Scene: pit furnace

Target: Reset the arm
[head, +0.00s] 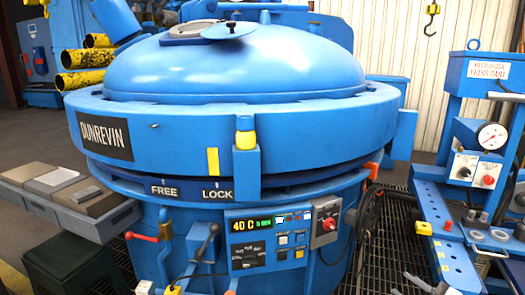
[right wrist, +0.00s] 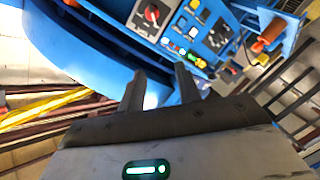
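In the right wrist view my right gripper (right wrist: 159,72) shows two dark fingers standing apart with nothing between them. Beyond the fingers are the blue furnace body and its control panel (right wrist: 180,28), and the fingers appear clear of both. My left gripper is in neither view.
The blue pit furnace (head: 235,70) fills the middle, its domed lid down. Its panel (head: 270,238) reads 40 C. A blue press cart (head: 483,85) with a gauge stands right. A grey tray (head: 122,222) with blocks is left. Dark grating (head: 385,235) lies between furnace and cart.

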